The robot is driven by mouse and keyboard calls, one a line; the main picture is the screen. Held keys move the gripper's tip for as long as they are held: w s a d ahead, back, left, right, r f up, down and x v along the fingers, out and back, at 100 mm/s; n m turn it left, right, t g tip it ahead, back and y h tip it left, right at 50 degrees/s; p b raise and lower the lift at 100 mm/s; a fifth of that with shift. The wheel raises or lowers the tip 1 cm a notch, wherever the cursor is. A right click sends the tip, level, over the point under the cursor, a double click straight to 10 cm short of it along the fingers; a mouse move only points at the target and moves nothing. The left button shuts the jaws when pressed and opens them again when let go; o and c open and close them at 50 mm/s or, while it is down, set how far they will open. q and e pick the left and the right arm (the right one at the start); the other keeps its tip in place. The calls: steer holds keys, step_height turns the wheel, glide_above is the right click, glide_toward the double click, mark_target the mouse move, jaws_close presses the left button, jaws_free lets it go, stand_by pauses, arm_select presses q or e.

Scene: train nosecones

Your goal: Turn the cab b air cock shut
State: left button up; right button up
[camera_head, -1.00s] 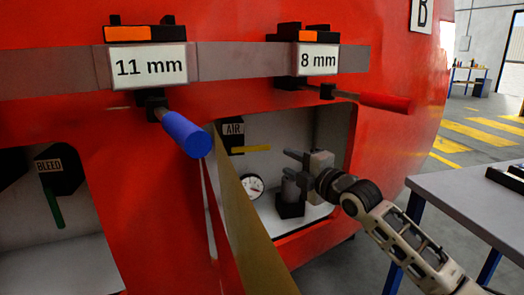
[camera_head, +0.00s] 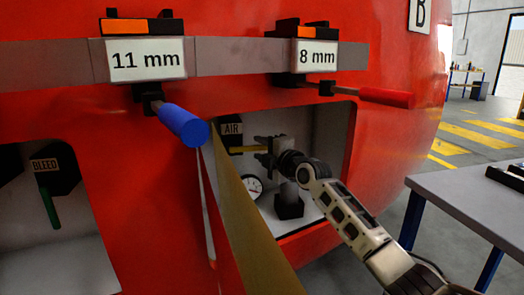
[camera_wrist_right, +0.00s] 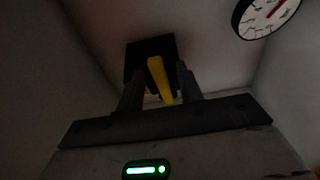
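The air cock is a black block marked AIR (camera_head: 231,133) inside the right-hand recess of the red nosecone. Its yellow handle (camera_head: 245,149) points sideways to the right. My right gripper (camera_head: 264,147) is in the recess at the free end of the handle. In the right wrist view the yellow handle (camera_wrist_right: 159,79) lies between the two dark fingers of the gripper (camera_wrist_right: 159,88), with gaps on both sides, so it looks open around the handle. The black block (camera_wrist_right: 136,55) is beyond them. My left gripper is not in view.
A gauge (camera_head: 252,187) sits below the cock. A brownish open door panel (camera_head: 245,220) stands at the recess's left edge. Blue (camera_head: 184,125) and red (camera_head: 386,97) handled tools hang above. The BLEED cock (camera_head: 48,180) is left, a grey table (camera_head: 470,195) right.

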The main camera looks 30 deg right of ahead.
jaws_close()
steer(key=shift+f, duration=0.1)
